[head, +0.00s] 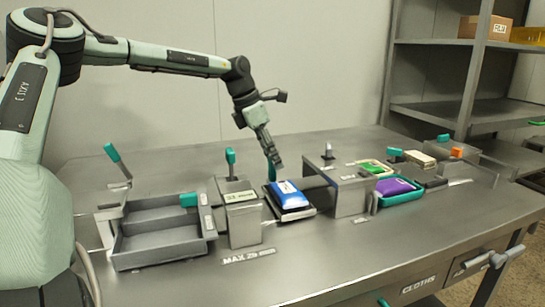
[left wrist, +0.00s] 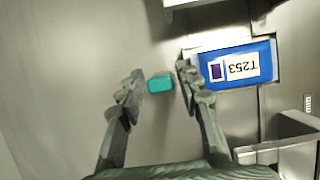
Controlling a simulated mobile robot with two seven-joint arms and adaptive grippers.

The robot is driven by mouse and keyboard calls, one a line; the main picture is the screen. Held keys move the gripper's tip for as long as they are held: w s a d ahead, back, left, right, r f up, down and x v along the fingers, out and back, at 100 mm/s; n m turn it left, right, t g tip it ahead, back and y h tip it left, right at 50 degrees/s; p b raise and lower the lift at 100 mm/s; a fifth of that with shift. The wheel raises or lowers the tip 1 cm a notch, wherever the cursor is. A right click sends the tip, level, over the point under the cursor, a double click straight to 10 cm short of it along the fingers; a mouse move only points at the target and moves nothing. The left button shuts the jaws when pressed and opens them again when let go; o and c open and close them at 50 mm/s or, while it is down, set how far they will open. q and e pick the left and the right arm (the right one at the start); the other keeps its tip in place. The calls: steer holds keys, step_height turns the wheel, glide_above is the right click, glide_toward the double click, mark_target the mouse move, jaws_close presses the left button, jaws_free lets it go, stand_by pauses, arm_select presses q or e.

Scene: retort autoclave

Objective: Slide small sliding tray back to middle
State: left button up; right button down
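The small sliding tray (head: 297,215) is dark and flat. It sits in the gap between two grey metal blocks near the middle of the bench. My left gripper (head: 276,162) points down at this handle. Its fingers (left wrist: 160,79) are open on either side of it, with gaps visible. My right gripper is not visible.
A grey block (head: 241,218) stands left of the tray and another (head: 352,196) right of it. A two-compartment grey bin (head: 160,247) is farther left. A teal tray (head: 404,196) with a purple pouch is at right. The front bench is clear.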

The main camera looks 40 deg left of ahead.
arm_select(q)
steer(key=shift+o, duration=0.4)
steer(key=v, duration=1.2)
